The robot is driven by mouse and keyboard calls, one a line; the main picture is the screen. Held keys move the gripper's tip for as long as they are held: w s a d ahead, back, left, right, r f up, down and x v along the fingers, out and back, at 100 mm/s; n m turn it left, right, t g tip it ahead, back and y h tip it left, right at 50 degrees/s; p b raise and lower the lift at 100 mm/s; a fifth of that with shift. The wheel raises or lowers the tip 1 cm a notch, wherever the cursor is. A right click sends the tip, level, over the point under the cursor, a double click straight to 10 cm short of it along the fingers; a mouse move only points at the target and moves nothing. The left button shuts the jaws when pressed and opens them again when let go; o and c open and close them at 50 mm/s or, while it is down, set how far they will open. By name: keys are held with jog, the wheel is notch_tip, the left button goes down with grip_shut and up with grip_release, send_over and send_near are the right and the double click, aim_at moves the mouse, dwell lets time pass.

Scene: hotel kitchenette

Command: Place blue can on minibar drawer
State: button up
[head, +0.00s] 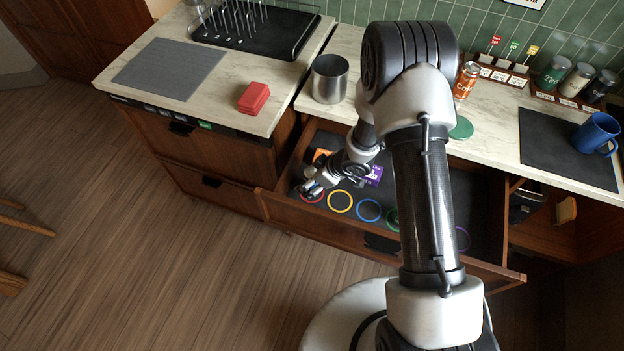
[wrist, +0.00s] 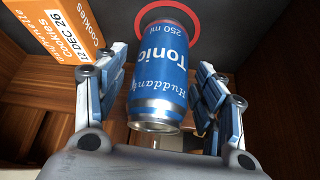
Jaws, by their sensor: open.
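The blue can (wrist: 162,72), a tonic can with a silver rim, is between the fingers of my gripper (wrist: 160,78) in the wrist view. The fingers are open, with a gap on each side of it. The can's far end overlaps a red ring (wrist: 197,15) on the dark drawer floor; I cannot tell whether it touches the floor. In the head view my gripper (head: 315,186) is over the front left of the pulled-out minibar drawer (head: 330,231), by the red ring (head: 312,198). The can is not clearly distinguishable there.
An orange cookies box (wrist: 62,35) lies beside the can, near a purple pack (head: 374,175). Yellow (head: 340,201), blue (head: 369,210) and other rings mark the drawer floor. A steel canister (head: 330,79), an orange can (head: 466,80) and a blue mug (head: 595,133) stand on the counter above.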

jog(key=p+v, duration=0.4)
jog(key=v, duration=0.8)
jog(key=shift+p, duration=0.35)
jog(key=w+d+r+m+t+h, duration=0.2)
jog(key=d+r, duration=0.3)
jog(key=r, duration=0.3)
jog(key=w+d+r+m+t+h, duration=0.1)
jog(key=w+d+r+m+h, duration=0.2)
jog(key=r, duration=0.5)
jog(key=s+d+r+m+h, duration=0.1)
jog(key=s+d+r, duration=0.25)
jog(key=r, duration=0.25)
jog(key=s+d+r+m+h, duration=0.1)
jog(key=s+d+r, duration=0.25)
jog(key=r, duration=0.25)
jog(key=s+a+r+m+y, duration=0.1)
jog(key=s+a+r+m, duration=0.1)
jog(key=s, duration=0.8)
jog(key=s+a+r+m+g, duration=0.1)
jog(key=s+a+r, duration=0.3)
jog(key=s, duration=0.6)
jog(key=shift+s+m+y, duration=0.4)
jog(key=shift+m, duration=0.5)
